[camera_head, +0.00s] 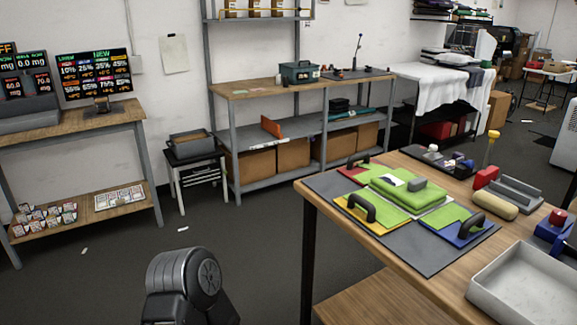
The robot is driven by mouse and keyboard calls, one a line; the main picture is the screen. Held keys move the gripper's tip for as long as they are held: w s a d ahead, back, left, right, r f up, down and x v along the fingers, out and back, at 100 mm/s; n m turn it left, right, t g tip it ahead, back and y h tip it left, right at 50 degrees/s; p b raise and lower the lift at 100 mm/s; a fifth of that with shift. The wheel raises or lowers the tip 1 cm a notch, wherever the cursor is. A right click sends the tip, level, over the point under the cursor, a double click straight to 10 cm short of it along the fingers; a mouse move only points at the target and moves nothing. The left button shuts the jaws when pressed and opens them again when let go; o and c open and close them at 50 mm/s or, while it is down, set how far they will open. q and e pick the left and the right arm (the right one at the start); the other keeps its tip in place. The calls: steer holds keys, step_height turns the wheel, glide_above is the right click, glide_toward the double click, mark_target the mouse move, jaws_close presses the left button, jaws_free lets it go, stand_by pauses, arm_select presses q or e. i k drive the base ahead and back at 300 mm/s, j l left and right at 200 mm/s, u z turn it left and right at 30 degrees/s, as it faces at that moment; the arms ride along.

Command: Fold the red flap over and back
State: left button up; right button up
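A green pad (408,200) lies on a dark grey mat (325,185) on the wooden table at the right. A small red flap (348,171) with a black handle (358,159) shows at the pad's back left, partly hidden by the green layers. A yellow flap (368,223) with a black handle lies at the front left, and a blue flap (470,237) with a black handle at the front right. Part of my own arm shows at the bottom, left of the table and well apart from the flaps. Neither gripper is in view.
A grey tray (525,290) stands at the table's front right. A beige roller (495,206), a grey holder (515,192) and a red block (486,176) lie right of the mat. Shelving (275,180) stands behind. The floor left of the table is mostly clear.

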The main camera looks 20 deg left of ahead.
mark_target(351, 171)
steer(key=u, duration=0.15)
steer(key=i+j+z, duration=0.1)
steer(key=z, duration=0.75)
steer(key=j+z, duration=0.35)
steer(key=j, duration=0.15)
steer(key=j+z, duration=0.35)
steer(key=j, duration=0.2)
steer(key=j+z, duration=0.4)
steer(key=j, duration=0.15)
steer(key=k+j, duration=0.1)
steer(key=j, duration=0.8)
steer(key=k+j+z, duration=0.1)
steer(key=j, duration=0.4)
steer(key=k+j, duration=0.15)
steer(key=j, duration=0.3)
steer(key=k+j, duration=0.1)
steer(key=j, duration=0.35)
steer(key=z, duration=0.05)
